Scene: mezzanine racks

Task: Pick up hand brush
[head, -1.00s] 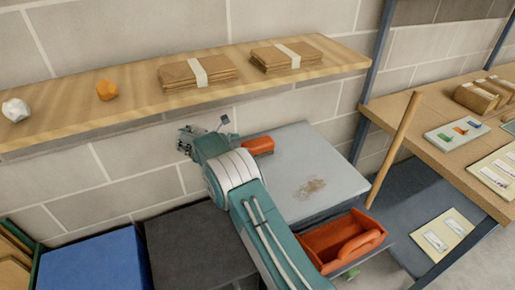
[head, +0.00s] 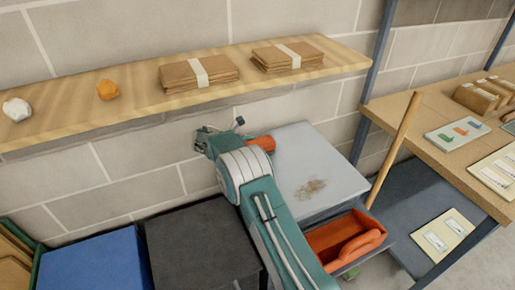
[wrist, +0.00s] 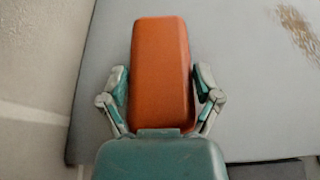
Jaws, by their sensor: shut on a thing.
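The hand brush shows an orange block-shaped body in the wrist view (wrist: 161,70), between the two fingers of my gripper (wrist: 162,88). The fingers press on its two long sides, so my gripper is shut on it. In the head view, the orange end of the brush (head: 263,142) shows just past my wrist, at the far left corner of the grey platform (head: 318,165). I cannot tell whether the brush still touches the platform. Any bristles are hidden.
An orange dustpan-like tray (head: 335,238) lies at the platform's front right, near a wooden pole (head: 395,148). A wooden shelf (head: 140,110) with paper bundles runs along the wall above my arm. Brown dirt (head: 312,188) marks the platform.

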